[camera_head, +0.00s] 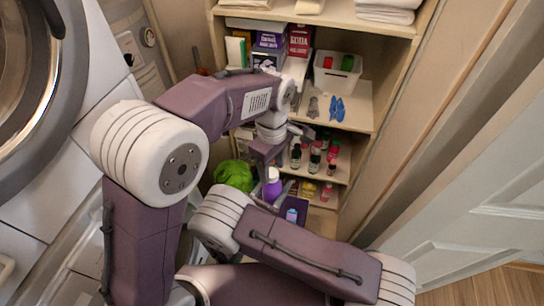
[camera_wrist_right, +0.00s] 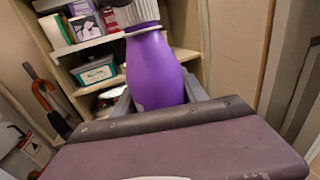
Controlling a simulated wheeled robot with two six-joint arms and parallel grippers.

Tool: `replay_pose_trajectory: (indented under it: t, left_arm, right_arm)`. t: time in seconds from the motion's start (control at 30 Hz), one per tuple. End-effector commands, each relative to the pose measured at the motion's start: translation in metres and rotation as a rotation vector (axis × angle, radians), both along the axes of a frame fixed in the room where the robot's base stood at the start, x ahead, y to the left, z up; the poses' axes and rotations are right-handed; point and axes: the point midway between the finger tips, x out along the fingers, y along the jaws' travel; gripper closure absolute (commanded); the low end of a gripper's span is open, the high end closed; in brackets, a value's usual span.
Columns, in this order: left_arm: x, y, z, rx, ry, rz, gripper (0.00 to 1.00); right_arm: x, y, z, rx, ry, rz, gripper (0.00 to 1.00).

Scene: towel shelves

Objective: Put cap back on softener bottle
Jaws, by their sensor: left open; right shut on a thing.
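The purple softener bottle (camera_head: 272,191) stands below the shelves in the head view. It fills the middle of the right wrist view (camera_wrist_right: 153,72), slightly tilted there. My right gripper (camera_wrist_right: 160,98) is shut on its body; in the head view my right arm mostly hides this grip. A white cap-like top (camera_wrist_right: 138,13) is at the bottle's upper end, and also shows in the head view (camera_head: 272,174). I cannot tell whether it is fully seated. My left gripper (camera_head: 266,161) is open just above the bottle's top, its fingertips partly hidden.
A wooden shelf unit (camera_head: 352,107) stands behind, with a white bin (camera_head: 337,74), blue clips (camera_head: 337,108), boxes (camera_head: 268,42) and several small bottles (camera_head: 315,160). A green bundle (camera_head: 233,175) lies left of the bottle. A washing machine is at left, a white door (camera_head: 470,185) at right.

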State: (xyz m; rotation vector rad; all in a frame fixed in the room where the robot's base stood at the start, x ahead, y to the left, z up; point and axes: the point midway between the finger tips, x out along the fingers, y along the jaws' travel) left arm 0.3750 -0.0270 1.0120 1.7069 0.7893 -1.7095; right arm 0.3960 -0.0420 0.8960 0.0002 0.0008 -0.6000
Motion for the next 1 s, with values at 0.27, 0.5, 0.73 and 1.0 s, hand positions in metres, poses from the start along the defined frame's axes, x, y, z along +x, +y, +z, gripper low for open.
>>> replay_pose_trajectory:
  t: [0.27,0.5,0.73,1.0]
  left_arm:
    - [-0.0001,0.0001,-0.0107,-0.001,-0.001,0.0,0.51]
    - [-0.0001,0.0001,-0.0104,0.0,0.0,0.0,0.76]
    - [0.0,0.0,-0.0102,-0.001,-0.001,-0.001,1.0]
    - [0.0001,-0.0001,-0.0105,-0.002,0.0,-0.499,1.0]
  right_arm:
    - [0.0001,0.0001,0.0004,-0.001,-0.001,0.0,1.0]
    - [0.0,0.0,0.0003,-0.001,-0.001,0.0,1.0]
    - [0.0001,0.0001,0.0004,-0.001,-0.001,0.0,1.0]
    - [0.0,0.0001,0.0004,-0.001,-0.001,0.0,1.0]
